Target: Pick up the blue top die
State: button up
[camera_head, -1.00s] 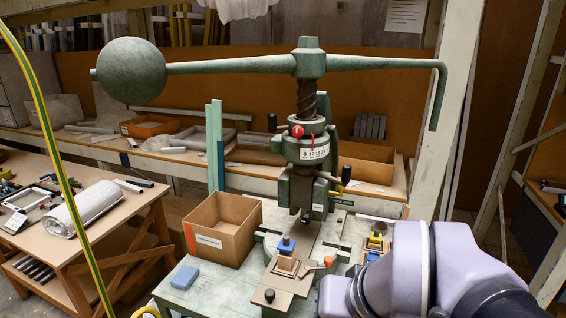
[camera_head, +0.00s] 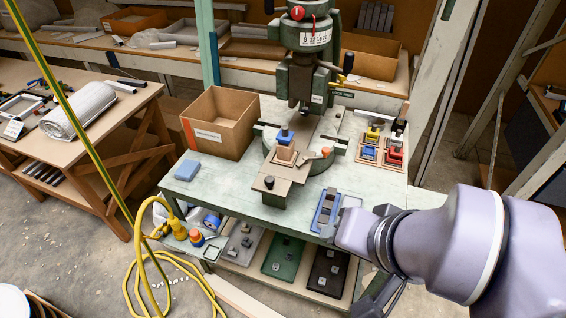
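Several small coloured dies sit in a wooden rack (camera_head: 366,157) on the right of the press table, in yellow, blue and red. A blue die (camera_head: 369,152) lies in the rack's left column. My arm reaches in from the right, in front of the rack.
The green fly press (camera_head: 307,70) stands at the back. A cardboard box (camera_head: 222,128) and a light blue block (camera_head: 186,169) lie left on the table (camera_head: 225,185). A blue tray (camera_head: 324,212) is at the front edge by my arm. A yellow hose (camera_head: 137,262) lies on the floor.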

aim_at(284, 137)
jog(key=i+j+u, duration=0.4)
jog(key=i+j, duration=0.65)
jog(key=i+l, duration=0.05)
jog(key=i, duration=0.05)
